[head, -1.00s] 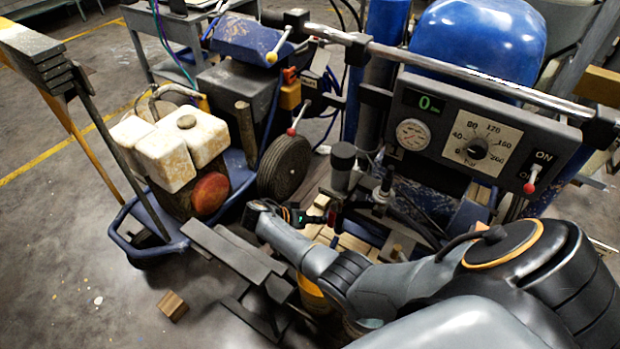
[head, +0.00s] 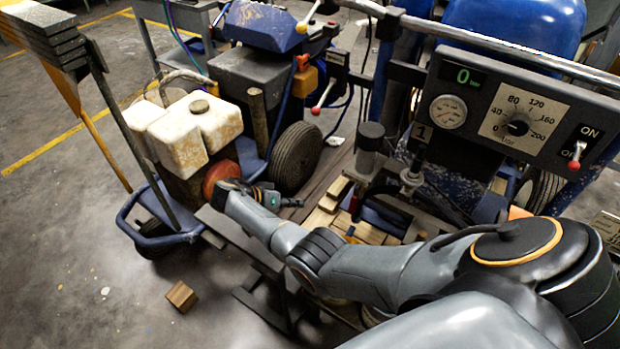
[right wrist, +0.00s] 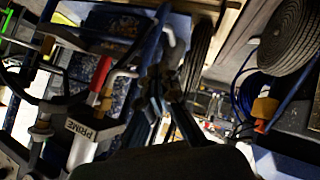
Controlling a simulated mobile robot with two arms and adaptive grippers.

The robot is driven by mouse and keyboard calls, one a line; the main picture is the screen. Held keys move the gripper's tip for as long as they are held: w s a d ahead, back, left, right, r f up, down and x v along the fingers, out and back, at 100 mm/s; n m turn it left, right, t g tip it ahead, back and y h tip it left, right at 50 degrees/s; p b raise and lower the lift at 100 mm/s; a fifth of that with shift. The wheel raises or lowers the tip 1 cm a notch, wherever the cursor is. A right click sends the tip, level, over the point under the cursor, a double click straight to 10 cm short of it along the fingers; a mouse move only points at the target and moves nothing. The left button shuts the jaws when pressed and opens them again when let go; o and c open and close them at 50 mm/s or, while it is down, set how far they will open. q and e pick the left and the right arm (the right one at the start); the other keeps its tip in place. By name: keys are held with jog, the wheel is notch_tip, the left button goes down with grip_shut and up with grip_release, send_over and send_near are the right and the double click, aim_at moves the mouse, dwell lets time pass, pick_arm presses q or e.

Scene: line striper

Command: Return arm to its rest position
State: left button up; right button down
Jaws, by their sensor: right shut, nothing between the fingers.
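My right arm reaches in from the lower right of the head view, and its wrist is bent over the line striper's low front part. My right gripper (head: 290,202) is small and dark there, past the wrist, beside the black wheel (head: 296,158). In the right wrist view its dark fingers (right wrist: 165,88) are close together with nothing seen between them. The line striper's control panel (head: 505,115) shows a "0" display, a gauge, a pressure dial and an ON switch with a red-tipped lever. My left gripper is not in view.
A stained white tank (head: 190,135) stands on a blue frame left of my wrist. Wooden blocks (head: 335,200) lie just right of my gripper. A loose wooden block (head: 181,296) lies on the floor. A red-handled part marked PRIME (right wrist: 85,140) is near the gripper. Floor at lower left is mostly clear.

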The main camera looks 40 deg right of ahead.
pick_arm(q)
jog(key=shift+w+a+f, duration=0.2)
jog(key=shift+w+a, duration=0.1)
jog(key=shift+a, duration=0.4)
pick_arm(e)
jog(key=shift+w+a+r, duration=0.1)
jog(key=shift+w+a, duration=0.1)
jog(key=shift+a, duration=0.2)
